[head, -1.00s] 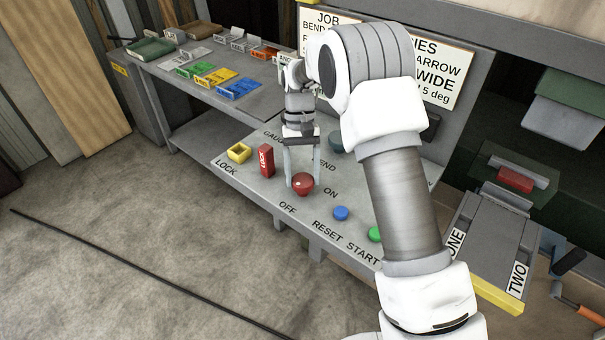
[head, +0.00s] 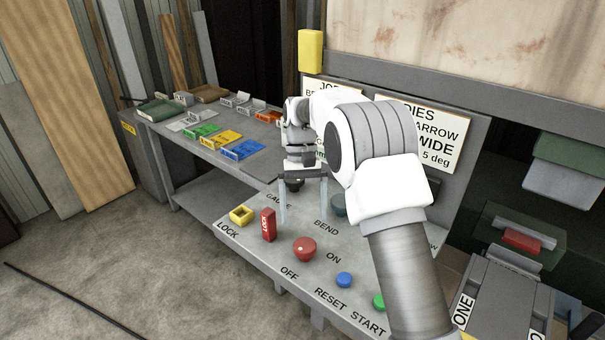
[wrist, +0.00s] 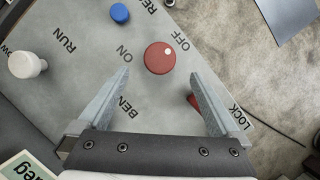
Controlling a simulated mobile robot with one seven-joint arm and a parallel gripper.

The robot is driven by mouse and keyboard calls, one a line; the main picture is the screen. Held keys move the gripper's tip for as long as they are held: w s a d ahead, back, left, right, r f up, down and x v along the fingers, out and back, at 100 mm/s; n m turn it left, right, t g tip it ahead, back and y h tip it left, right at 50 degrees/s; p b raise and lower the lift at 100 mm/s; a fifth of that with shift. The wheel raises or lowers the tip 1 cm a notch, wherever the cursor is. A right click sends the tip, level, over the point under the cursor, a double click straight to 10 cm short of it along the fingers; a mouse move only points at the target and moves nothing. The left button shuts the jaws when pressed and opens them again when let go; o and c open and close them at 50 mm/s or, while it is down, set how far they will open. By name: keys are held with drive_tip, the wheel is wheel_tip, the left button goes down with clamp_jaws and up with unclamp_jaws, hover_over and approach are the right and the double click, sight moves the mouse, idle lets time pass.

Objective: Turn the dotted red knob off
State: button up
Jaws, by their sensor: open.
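The dotted red knob (head: 304,249) is on the sloping grey panel (head: 363,262), between the OFF and ON labels. In the wrist view the round red knob (wrist: 157,60) has its white dot at the edge facing the OFF label. My gripper (head: 303,213) is open and empty above the panel, behind the knob and clear of it. In the wrist view the fingers of my gripper (wrist: 161,73) are spread apart, with the whole knob top visible beyond the tips.
A red lock block (head: 268,225) and a yellow bracket (head: 241,215) stand left of the knob. A blue button (head: 344,280) and a green button (head: 379,301) are to its right. A dark teal knob (head: 338,204) is behind. A white knob (wrist: 27,65) shows in the wrist view.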

drive_tip(key=p+v, duration=0.1)
drive_tip(key=v, duration=0.9)
drive_tip(key=shift+w, duration=0.1)
drive_tip(key=shift+r, duration=0.15)
drive_tip(key=s+d+r+t, duration=0.5)
drive_tip(key=s+d+r, duration=0.5)
drive_tip(key=s+r, duration=0.3)
drive_tip(key=s+d+f+t, duration=0.2)
drive_tip(key=s+f, duration=0.1)
drive_tip(key=s, duration=0.6)
drive_tip(key=s+d+f+m+t, duration=0.1)
drive_tip(key=s+d+f+t, duration=0.2)
drive_tip(key=s, duration=0.7)
drive_tip(key=shift+f, duration=0.4)
